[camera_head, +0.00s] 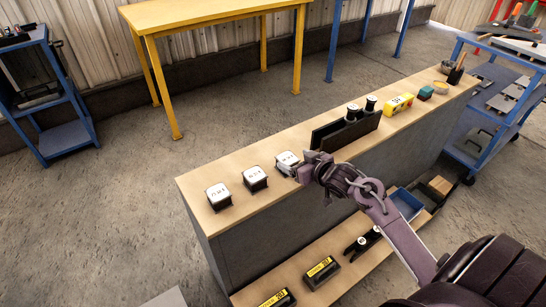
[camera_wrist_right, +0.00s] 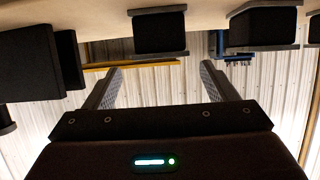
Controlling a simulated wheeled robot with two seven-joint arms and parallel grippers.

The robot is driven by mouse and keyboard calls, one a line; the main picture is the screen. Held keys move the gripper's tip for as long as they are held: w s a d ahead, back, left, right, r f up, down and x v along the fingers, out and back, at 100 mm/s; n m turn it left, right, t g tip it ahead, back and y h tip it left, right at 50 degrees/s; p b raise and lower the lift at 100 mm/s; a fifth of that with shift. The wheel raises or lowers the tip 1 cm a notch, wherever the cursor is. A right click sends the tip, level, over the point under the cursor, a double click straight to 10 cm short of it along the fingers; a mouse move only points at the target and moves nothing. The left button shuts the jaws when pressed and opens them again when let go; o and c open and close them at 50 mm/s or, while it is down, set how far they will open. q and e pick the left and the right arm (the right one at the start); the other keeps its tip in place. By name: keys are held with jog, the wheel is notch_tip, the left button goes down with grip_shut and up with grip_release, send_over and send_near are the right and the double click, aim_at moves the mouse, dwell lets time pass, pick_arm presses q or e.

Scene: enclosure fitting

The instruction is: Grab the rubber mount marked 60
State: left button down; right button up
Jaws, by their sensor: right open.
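Three rubber mounts, dark blocks with white marked tops, stand in a row at the left part of the bench: a left one (camera_head: 219,196), a middle one (camera_head: 255,179) and a right one (camera_head: 286,161). Their markings are too small to read surely, so I cannot tell which is 60. My right gripper (camera_head: 303,172) is beside the right mount, partly covering it. In the right wrist view, the gripper (camera_wrist_right: 160,70) is open and empty, with a dark block (camera_wrist_right: 158,33) ahead between the finger lines. Contact is not visible. My left gripper is out of view.
A black open holder (camera_head: 331,136) stands just right of the gripper, with black cylinders (camera_head: 371,104) beyond. A yellow item (camera_head: 398,104) and a green item (camera_head: 425,93) sit farther along the bench (camera_head: 195,182). Black cases (camera_head: 321,271) lie on the lower shelf.

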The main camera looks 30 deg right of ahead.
aim_at(288, 159)
jog(key=shift+x, duration=0.75)
jog(key=shift+w+a, duration=0.1)
jog(key=shift+w, duration=0.05)
jog(key=shift+w+f, duration=0.1)
jog(key=shift+w, duration=0.05)
jog(key=x, duration=0.3)
jog(key=shift+w+f, duration=0.2)
jog(key=shift+f, duration=0.3)
jog(key=shift+w+a+f+b, duration=0.1)
jog(key=shift+w+f+b, duration=0.05)
jog(key=shift+w+b, duration=0.2)
jog(key=shift+c, duration=0.6)
jog(key=c, duration=0.7)
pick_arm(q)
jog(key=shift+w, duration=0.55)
pick_arm(e)
jog(key=shift+w, duration=0.1)
jog(key=c, duration=0.5)
